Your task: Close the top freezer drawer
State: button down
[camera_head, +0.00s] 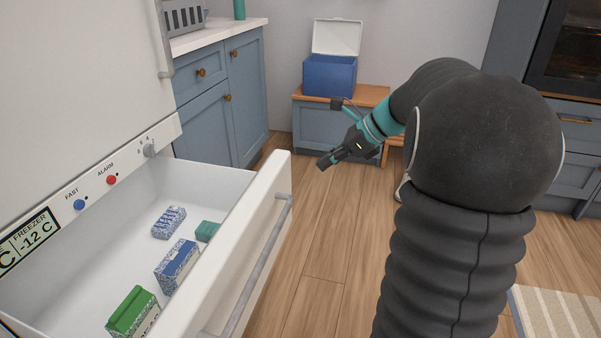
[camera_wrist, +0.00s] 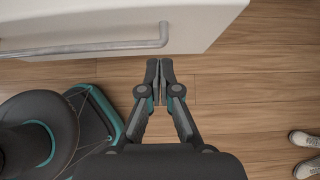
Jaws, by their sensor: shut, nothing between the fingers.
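The top freezer drawer (camera_head: 252,230) is pulled out of the white freezer at the left of the head view. A grey bar handle (camera_head: 262,262) runs along its front. Several frosty boxes lie inside, among them a blue and white box (camera_head: 177,266) and a green box (camera_head: 132,312). My gripper (camera_head: 322,164) is shut and empty, in the air to the right of the drawer front. In the wrist view the shut fingertips (camera_wrist: 159,63) appear just below the drawer front (camera_wrist: 200,22), near the right end of the handle (camera_wrist: 90,48). I cannot tell whether they touch it.
A control strip with a FREEZER display (camera_head: 30,240) and knobs sits above the drawer. A blue cool box (camera_head: 330,76) with its lid up stands on a bench (camera_head: 375,95) behind. Blue cabinets (camera_head: 225,105) stand beyond the freezer. Shoes (camera_wrist: 306,140) stand on the floor.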

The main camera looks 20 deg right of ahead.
aim_at(274, 185)
jog(key=x, duration=0.7)
jog(key=a+r+b+x, duration=0.1)
jog(key=x, duration=0.3)
jog(key=shift+w+a, duration=0.1)
jog(key=shift+w, duration=0.35)
jog(key=shift+w+a, duration=0.5)
jog(key=shift+a, duration=0.1)
